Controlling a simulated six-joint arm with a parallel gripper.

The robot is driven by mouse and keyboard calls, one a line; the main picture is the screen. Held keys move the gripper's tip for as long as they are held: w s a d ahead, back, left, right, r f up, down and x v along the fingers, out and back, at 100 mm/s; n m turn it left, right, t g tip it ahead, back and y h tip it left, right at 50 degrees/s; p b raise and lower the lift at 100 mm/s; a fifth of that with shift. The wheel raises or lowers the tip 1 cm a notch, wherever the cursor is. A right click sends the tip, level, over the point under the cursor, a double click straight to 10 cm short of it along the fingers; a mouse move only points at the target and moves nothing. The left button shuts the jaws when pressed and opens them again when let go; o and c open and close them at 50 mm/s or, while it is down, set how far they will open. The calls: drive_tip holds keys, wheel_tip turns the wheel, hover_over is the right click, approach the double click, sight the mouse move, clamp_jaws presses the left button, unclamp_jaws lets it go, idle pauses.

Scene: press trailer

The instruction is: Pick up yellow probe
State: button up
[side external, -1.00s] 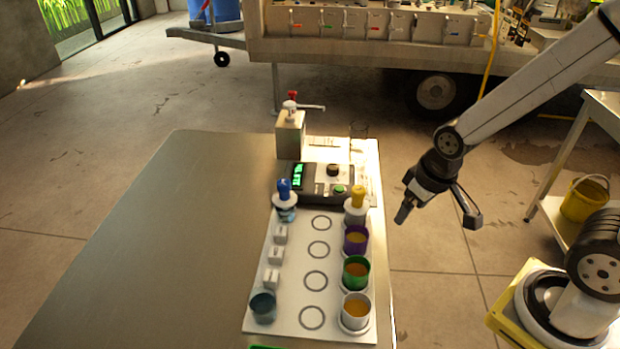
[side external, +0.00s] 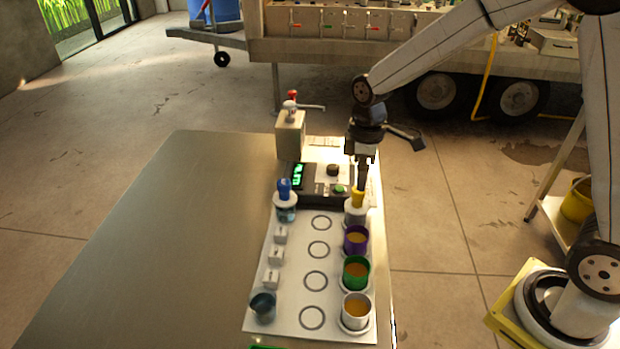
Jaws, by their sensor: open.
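The yellow probe (side external: 357,198) stands upright in a white holder (side external: 356,214) at the right edge of the white sheet. Only its yellow top shows above the holder. My gripper (side external: 362,183) points down directly above the yellow probe, with its fingertips at or just above the probe's top. It is open. I cannot tell whether the fingers are around the top or behind it in this view.
A blue-topped probe (side external: 285,190) stands to the left, beside a black meter (side external: 322,185). Purple (side external: 356,240), green (side external: 356,272) and white (side external: 356,310) cups line the sheet's right side. A dark cup (side external: 263,306) is at front left. The table's left part (side external: 160,250) is clear.

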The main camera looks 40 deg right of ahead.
sight(358, 195)
drive_tip(key=shift+w, duration=0.15)
drive_tip(key=shift+f, duration=1.3)
drive_tip(key=shift+f, duration=2.6)
drive_tip(key=c, duration=1)
drive_tip(key=shift+c, duration=0.2)
drive_tip(key=shift+r, duration=0.25)
